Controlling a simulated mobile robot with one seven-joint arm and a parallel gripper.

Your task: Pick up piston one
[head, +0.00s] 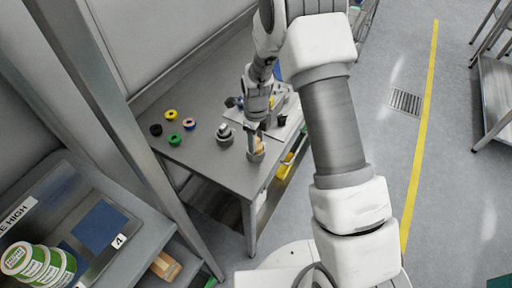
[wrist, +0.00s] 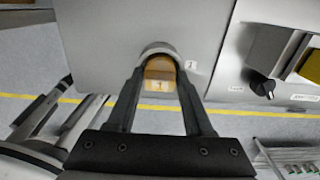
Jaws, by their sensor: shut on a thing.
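Piston one (wrist: 159,85) is a tan-orange piece marked "1", between my fingers in the wrist view. In the head view it is a small tan spot (head: 259,147) under my gripper (head: 256,138). My gripper also shows in the wrist view (wrist: 160,74), shut on the piston with a finger on each side. A grey round metal rim (wrist: 158,48) curves around the far side of the piston, next to a "1" label on the table. In the head view a grey cup (head: 255,157) stands below the piston near the table's front edge. I cannot tell how deep the piston sits in it.
Left on the table (head: 215,170) are a black ring (head: 156,130), a yellow ring (head: 171,115), a green ring (head: 174,140) and a blue-tan ring (head: 189,124). A grey fitting (head: 224,134) stands just left of my gripper. The wrist view shows a black knob (wrist: 262,84) on equipment at right.

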